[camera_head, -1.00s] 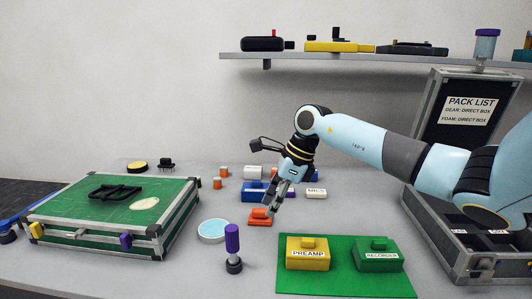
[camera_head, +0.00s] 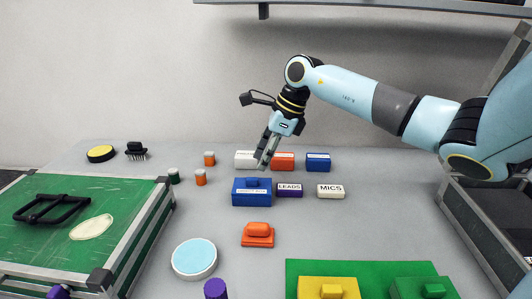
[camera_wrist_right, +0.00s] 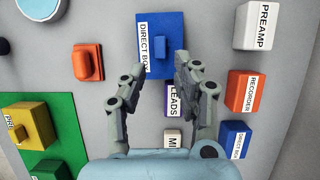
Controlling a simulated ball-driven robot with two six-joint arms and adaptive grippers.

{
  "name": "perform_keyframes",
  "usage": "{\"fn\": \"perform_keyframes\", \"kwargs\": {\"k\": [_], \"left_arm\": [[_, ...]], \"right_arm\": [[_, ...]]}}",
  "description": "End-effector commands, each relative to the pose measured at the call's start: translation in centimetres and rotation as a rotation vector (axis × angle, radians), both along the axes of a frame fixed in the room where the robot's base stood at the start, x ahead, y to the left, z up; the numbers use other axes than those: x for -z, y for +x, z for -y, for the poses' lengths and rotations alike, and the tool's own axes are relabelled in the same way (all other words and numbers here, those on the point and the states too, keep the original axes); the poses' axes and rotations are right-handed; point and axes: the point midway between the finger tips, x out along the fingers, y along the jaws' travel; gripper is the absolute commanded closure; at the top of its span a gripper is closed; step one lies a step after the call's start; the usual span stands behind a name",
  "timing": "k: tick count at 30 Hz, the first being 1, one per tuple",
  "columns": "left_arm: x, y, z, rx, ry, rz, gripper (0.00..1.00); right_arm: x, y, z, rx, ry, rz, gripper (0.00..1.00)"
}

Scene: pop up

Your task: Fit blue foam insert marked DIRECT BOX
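Two blue blocks are labelled DIRECT BOX. The larger one, with a raised grip on top (camera_head: 251,197), sits mid-table and also shows in the wrist view (camera_wrist_right: 172,68). The smaller plain one (camera_head: 318,162) lies at the back right of the row and shows at the lower right of the wrist view (camera_wrist_right: 233,141). My right gripper (camera_head: 264,161) is open and empty, pointing down above the table near the larger blue block. In the wrist view its fingers (camera_wrist_right: 160,65) are apart, with the larger block's near edge between them. My left gripper is not in view.
White (camera_head: 246,159) and orange (camera_head: 283,161) blocks lie beside the small blue one. LEADS (camera_head: 289,190) and MICS (camera_head: 330,191) pieces are nearby. An orange gripped piece (camera_head: 258,235) is in front. An open dark case (camera_head: 476,235) stands right; a green case (camera_head: 130,230) stands left.

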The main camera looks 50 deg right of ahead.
Motion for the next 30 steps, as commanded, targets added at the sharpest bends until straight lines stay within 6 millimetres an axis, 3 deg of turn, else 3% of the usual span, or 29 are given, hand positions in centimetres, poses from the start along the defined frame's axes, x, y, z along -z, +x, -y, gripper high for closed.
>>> {"fn": "perform_keyframes", "kwargs": {"k": [12,19,26,30], "left_arm": [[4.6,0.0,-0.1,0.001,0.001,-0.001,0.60],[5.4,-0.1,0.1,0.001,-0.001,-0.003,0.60],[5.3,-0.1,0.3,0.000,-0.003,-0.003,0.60],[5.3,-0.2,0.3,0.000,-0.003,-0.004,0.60]], "right_arm": [[5.6,1.6,-1.4,-0.001,0.002,0.000,0.69],[6.3,1.9,-1.8,-0.001,0.003,-0.003,0.67],[6.3,1.8,-1.8,0.000,0.005,-0.006,0.97],[6.3,1.8,-1.8,0.000,0.007,-0.007,1.00]]}}
